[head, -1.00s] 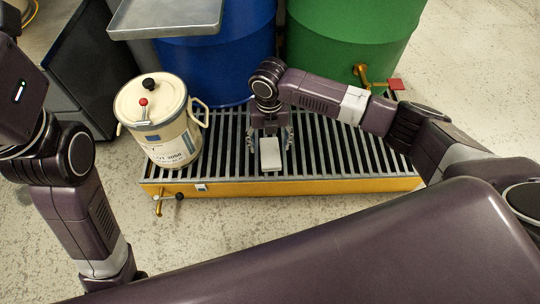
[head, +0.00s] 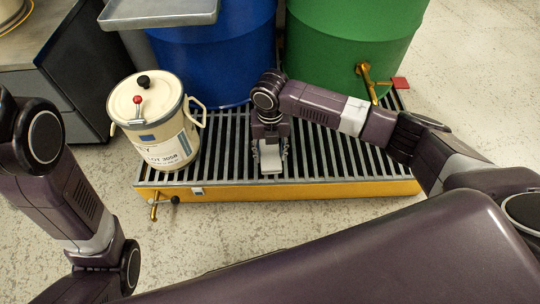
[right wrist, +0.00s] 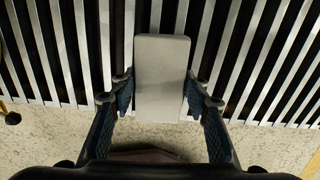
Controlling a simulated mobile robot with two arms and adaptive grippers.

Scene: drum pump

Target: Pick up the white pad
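The white pad (right wrist: 162,80) is a pale, flat rectangular block. In the head view the pad (head: 271,166) is at the front middle of the slatted grating (head: 330,165). My right gripper (head: 270,155) comes down on it from above, with one finger on each side. In the right wrist view my right gripper (right wrist: 161,92) has both fingertips against the pad's long sides, shut on it. I cannot tell whether the pad is clear of the grating. My left arm shows at the left of the head view, but its gripper is out of view.
A cream can (head: 157,125) with a red-knobbed lid stands left of the pad on the grating. A blue drum (head: 215,60) and a green drum (head: 350,45) with a brass tap (head: 370,80) stand behind. A metal tray (head: 160,12) juts in above. The floor in front is clear.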

